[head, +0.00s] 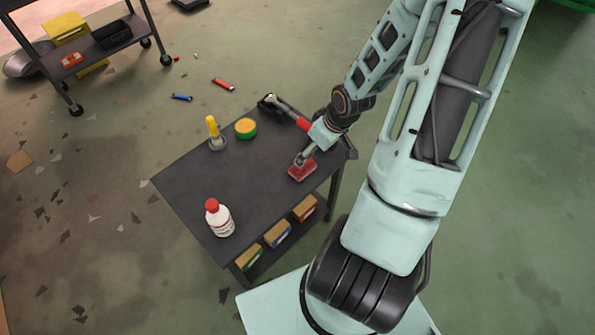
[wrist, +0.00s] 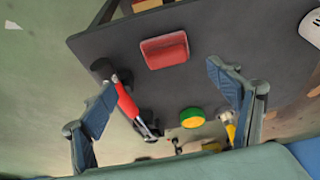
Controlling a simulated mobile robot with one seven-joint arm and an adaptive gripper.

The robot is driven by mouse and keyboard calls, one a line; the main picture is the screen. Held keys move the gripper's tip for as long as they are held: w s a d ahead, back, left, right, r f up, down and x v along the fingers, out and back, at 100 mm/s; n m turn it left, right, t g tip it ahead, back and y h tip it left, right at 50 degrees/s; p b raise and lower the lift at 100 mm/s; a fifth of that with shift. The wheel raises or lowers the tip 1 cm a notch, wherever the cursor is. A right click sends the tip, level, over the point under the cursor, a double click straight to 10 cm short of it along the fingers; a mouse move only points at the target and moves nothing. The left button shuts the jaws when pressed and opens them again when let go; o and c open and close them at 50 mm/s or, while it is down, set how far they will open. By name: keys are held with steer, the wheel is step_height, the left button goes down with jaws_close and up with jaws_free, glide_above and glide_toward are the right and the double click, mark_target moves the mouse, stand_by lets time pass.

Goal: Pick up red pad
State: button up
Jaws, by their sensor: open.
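The red pad (head: 303,172) lies flat on the dark cart top (head: 185,180), near its right edge. In the wrist view the red pad (wrist: 164,50) shows whole, above the gap between my fingers. My gripper (head: 303,158) is open and empty, and in the head view it appears just above the pad, partly covering it. In the wrist view the two blue fingers of my gripper (wrist: 162,78) stand wide apart, left and right. I cannot tell the exact height between fingertips and pad.
A red-handled tool (wrist: 128,102) lies close to the pad. A green-yellow roll (head: 245,128), a yellow-handled tool (head: 213,130) and a white bottle with red cap (head: 219,218) stand on the cart. Small boxes (head: 277,234) sit on the shelf below. Another cart (head: 100,45) stands at the back left.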

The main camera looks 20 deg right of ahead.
steer(key=a, duration=0.1)
steer(key=b, duration=0.3)
glide_above(306, 171)
steer(key=shift+t+y, duration=0.3)
step_height(306, 171, down, 5)
steer(key=shift+s+f, duration=0.1)
steer(key=shift+d+b+x, duration=0.15)
steer(key=shift+b+x, duration=0.35)
steer(key=shift+x, duration=1)
steer(key=shift+d+b+x, duration=0.15)
steer(key=shift+b+x, duration=0.35)
steer(key=shift+x, duration=1)
steer(key=c, duration=1.3)
